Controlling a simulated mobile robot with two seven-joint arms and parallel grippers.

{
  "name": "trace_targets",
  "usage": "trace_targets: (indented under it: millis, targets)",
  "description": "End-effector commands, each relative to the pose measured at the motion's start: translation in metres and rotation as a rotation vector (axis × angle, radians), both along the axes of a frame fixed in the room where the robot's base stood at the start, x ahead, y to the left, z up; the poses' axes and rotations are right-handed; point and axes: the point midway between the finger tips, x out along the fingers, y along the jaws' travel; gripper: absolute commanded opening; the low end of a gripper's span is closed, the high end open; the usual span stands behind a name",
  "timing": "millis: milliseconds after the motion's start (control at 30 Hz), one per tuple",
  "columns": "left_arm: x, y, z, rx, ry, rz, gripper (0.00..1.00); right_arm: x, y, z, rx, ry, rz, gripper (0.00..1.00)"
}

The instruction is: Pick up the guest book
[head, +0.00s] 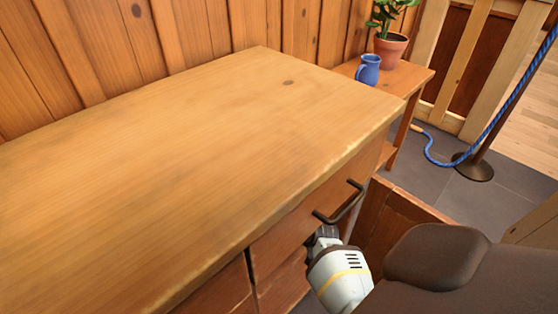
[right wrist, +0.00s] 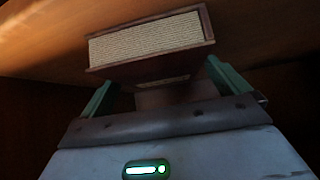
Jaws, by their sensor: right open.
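The guest book is most likely the dark red-brown book with cream page edges (right wrist: 150,40) in the right wrist view. It lies in a dim wooden space, just beyond my right gripper (right wrist: 160,74). The gripper's two green fingers are apart, one toward each side of the book, and I cannot tell whether they touch it. In the head view my right gripper (head: 323,238) is at the front of the wooden cabinet (head: 190,160), below a dark handle (head: 340,203); its fingertips are hidden. The book is not visible there. My left gripper is not in view.
The cabinet top is bare. An open wooden panel (head: 400,215) stands right of my right gripper. A side table (head: 415,78) behind holds a blue mug (head: 368,70) and a potted plant (head: 390,47). A blue rope (head: 440,163) and post base (head: 473,167) are at right.

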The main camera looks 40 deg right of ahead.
Motion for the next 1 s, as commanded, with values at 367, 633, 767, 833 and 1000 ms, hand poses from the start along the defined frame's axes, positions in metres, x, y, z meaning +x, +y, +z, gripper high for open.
trace_targets:
  millis: [367, 633, 767, 833, 1000]
  targets:
    - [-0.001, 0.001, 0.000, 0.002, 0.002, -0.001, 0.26, 0.000, 0.000, 0.001, 0.000, 0.000, 0.000, 0.71]
    - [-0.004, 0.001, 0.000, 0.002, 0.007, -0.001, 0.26, 0.000, 0.000, 0.001, -0.001, -0.002, -0.001, 0.52]
    - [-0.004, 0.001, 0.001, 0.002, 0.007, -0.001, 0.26, 0.000, 0.000, 0.002, -0.001, -0.002, -0.001, 0.52]
    - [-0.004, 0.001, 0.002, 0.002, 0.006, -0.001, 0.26, 0.000, 0.000, 0.005, -0.001, -0.003, 0.000, 0.52]
    - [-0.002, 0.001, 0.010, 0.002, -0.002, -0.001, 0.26, 0.001, 0.000, 0.019, -0.001, -0.004, 0.001, 0.52]
